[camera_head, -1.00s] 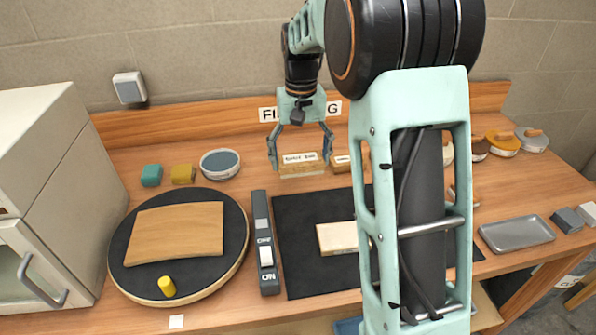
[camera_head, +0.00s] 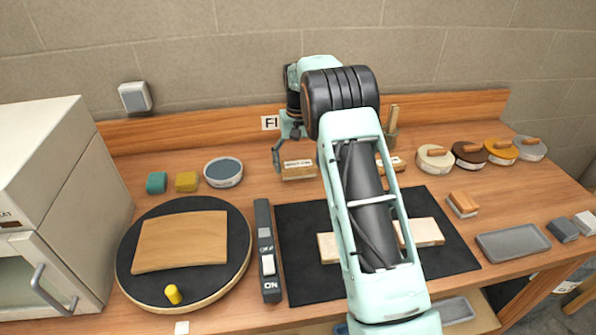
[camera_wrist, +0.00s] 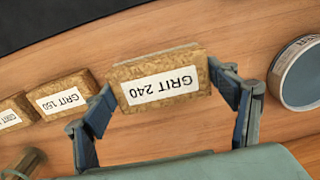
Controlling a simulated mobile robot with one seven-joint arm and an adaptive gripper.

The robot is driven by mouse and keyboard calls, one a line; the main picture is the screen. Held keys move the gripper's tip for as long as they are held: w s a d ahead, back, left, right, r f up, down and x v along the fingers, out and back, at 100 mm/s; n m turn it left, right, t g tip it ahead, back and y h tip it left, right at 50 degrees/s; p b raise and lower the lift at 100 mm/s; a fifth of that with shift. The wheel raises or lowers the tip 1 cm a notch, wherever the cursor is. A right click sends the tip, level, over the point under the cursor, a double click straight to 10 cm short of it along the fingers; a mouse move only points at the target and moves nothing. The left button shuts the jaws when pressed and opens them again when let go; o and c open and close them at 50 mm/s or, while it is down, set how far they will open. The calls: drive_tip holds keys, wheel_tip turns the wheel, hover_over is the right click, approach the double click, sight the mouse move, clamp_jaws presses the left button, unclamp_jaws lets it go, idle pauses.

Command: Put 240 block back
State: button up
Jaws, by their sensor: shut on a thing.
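The 240 block (camera_wrist: 160,80) is a brown cork-like block with a white "GRIT 240" label, upside down in the wrist view. My gripper (camera_wrist: 166,85) is shut on it, one finger at each short end. In the head view the block (camera_head: 298,171) is at the back of the bench, with one finger visible at its left; my arm hides the other. I cannot tell whether its underside touches the bench. The GRIT 150 block (camera_wrist: 62,94) and another labelled block (camera_wrist: 14,113) lie in a row beside it in the wrist view.
A round grey-topped tin (camera_head: 223,171) stands left of the block. A round black board (camera_head: 184,283) with a curved wood piece (camera_head: 181,240) is front left. A black mat (camera_head: 300,285) lies in front, and a grey tray (camera_head: 513,242) at right. My arm hides the middle.

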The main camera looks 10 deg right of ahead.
sight(298, 173)
drive_tip(key=shift+w+f, duration=0.2)
drive_tip(key=shift+f, duration=0.05)
drive_tip(key=shift+w+f, duration=0.15)
drive_tip(key=shift+f, duration=1.55)
drive_tip(key=shift+f, duration=0.15)
drive_tip(key=o, duration=1.1)
wheel_tip(298, 173, up, 12)
drive_tip(key=shift+r, duration=0.2)
